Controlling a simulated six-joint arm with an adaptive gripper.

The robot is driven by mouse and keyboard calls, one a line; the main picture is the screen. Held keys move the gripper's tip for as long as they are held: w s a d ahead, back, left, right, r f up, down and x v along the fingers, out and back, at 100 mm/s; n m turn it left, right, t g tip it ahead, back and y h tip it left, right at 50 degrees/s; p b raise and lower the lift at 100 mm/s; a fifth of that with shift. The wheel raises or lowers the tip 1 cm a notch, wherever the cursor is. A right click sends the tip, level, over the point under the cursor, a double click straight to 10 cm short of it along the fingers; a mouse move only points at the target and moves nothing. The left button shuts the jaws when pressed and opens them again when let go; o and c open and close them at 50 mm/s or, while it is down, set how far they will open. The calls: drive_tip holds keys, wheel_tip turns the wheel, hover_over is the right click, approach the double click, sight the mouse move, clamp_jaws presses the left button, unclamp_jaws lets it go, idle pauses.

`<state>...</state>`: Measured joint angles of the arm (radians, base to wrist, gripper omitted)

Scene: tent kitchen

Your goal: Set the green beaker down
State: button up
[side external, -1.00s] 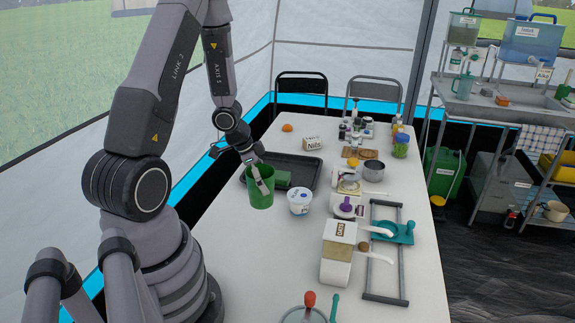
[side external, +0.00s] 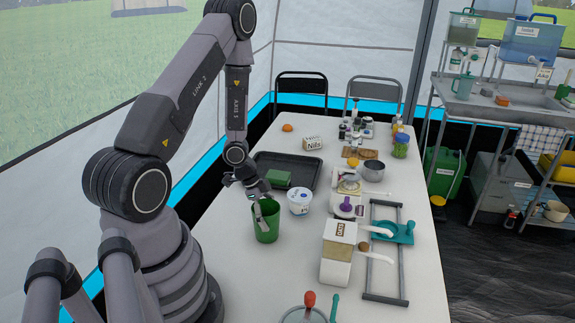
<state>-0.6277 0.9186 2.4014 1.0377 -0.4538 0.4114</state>
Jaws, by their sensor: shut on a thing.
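The green beaker (side external: 267,232) is upright at the near left part of the white table (side external: 262,292), in front of the dark tray. My gripper (side external: 262,216) reaches down from above and is shut on the beaker's wall, with one finger inside the opening. The other finger is hard to make out. The beaker's base looks at or very close to the tabletop; I cannot tell whether it touches.
A dark tray (side external: 312,172) with a green block (side external: 278,178) lies behind. A white tub (side external: 299,202) stands just right of the beaker. A carton (side external: 339,252) and a teal-handled rack (side external: 384,298) are further right.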

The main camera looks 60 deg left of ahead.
drive_tip(key=shift+f, duration=0.15)
drive_tip(key=o, duration=1.1)
drive_tip(key=v, duration=1.2)
drive_tip(key=shift+w, duration=0.1)
drive_tip(key=w+a+r+n+t+y, duration=0.15)
drive_tip(key=r+y, duration=0.25)
drive_tip(key=r, duration=0.5)
drive_tip(key=w+r+n+t+y, duration=0.1)
drive_tip(key=w+r+n+y, duration=0.25)
drive_tip(key=r, duration=0.45)
drive_tip(key=s+d+r+n+h, duration=0.1)
drive_tip(key=s+d+r, duration=0.1)
drive_tip(key=s+d, duration=0.3)
drive_tip(key=s+d+r+n+h, duration=0.1)
drive_tip(key=s+d+r+h, duration=0.1)
drive_tip(key=s+d, duration=0.3)
drive_tip(key=s+d+r+n+h, duration=0.1)
drive_tip(key=s+d+r+n, duration=0.1)
drive_tip(key=s+d+r, duration=0.2)
drive_tip(key=shift+s+d+r, duration=0.1)
drive_tip(key=shift+s+d, duration=0.15)
drive_tip(key=shift+d, duration=0.3)
drive_tip(key=shift+s+d+r, duration=0.1)
drive_tip(key=shift+s+d, duration=0.15)
drive_tip(key=shift+d, duration=0.35)
